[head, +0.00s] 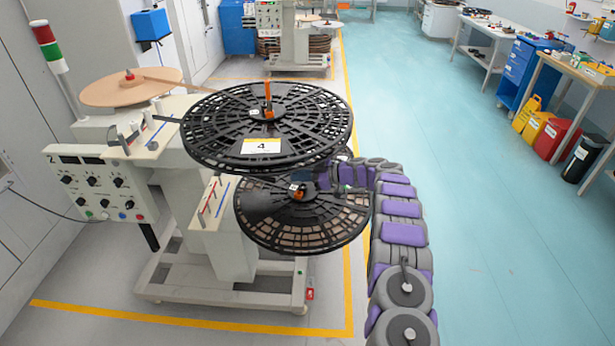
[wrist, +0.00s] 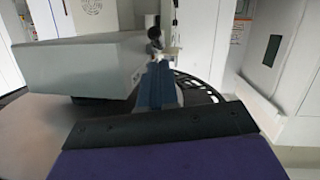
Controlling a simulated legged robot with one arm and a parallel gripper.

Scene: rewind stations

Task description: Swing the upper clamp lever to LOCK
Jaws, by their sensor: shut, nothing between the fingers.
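The upper clamp lever (head: 268,92) is a small orange handle standing upright at the hub of the upper black reel (head: 215,140), which carries a white label with a 4. My arm comes up from the lower right of the head view and bends left below the upper reel's right edge. My gripper (head: 322,180) is at the gap between the upper and lower reels, beside the lower hub and apart from the upper lever. Its fingers, blue-grey in the wrist view (wrist: 157,72), are shut and empty. The upper lever cannot be made out in the wrist view.
The lower reel (head: 262,230) holds brown material, with a small orange part (head: 299,195) at its hub. A control panel (head: 100,190) and a wooden-coloured disc (head: 130,88) are at the left. The teal floor (head: 500,230) to the right is clear.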

